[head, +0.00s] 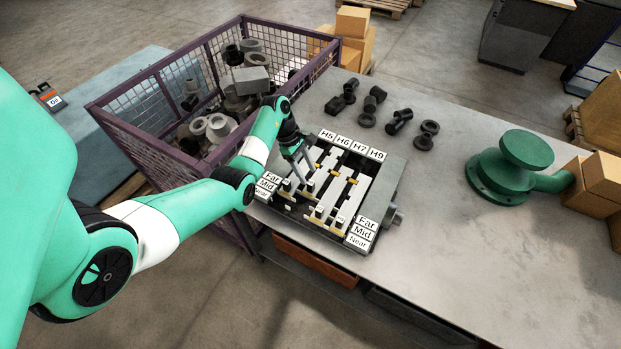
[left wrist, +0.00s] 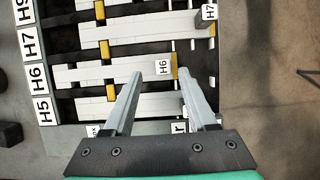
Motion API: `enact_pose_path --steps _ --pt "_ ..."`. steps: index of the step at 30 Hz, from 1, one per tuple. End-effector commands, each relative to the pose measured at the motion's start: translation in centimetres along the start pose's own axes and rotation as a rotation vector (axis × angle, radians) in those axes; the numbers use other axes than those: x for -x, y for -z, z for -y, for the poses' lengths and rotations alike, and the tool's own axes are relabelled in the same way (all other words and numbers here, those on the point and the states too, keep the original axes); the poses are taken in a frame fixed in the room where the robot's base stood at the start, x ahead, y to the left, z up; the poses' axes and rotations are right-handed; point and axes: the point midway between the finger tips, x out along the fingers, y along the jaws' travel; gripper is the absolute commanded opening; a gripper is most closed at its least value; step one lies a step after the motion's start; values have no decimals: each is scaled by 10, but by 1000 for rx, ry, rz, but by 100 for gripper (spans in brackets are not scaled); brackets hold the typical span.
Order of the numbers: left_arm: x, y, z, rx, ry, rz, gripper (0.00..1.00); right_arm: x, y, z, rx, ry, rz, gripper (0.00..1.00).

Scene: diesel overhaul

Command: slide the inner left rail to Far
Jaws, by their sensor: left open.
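The rail block (head: 384,185) sits on the bench with several pale rails running lengthwise. Its far edge bears the labels H5, H6, H7 and H9, and Far, Mid and Near labels stand at both sides. The inner left rail (left wrist: 88,73), with an H6 tag (left wrist: 163,67) at its near end, shows in the left wrist view beside a yellow piece. My left gripper (head: 302,174) is over the left half of the block. In the left wrist view its open fingers (left wrist: 160,72) lie on either side of the H6 tag; contact cannot be told. My right gripper is out of view.
A purple mesh crate (head: 158,75) of metal parts stands left of the block. Dark bolts and rings (head: 372,100) lie behind it. A green flanged pipe (head: 505,170) and cardboard boxes (head: 600,175) are on the right. The bench between block and pipe is clear.

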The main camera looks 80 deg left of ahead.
Motion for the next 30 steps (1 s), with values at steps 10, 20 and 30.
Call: enact_pose_path --steps 10,20,30 --pt "65 -1 0 1 0 1 57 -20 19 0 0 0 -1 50" --pt "65 0 0 1 1 1 57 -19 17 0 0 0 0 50" --pt "62 -5 0 -11 5 1 57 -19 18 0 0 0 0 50"
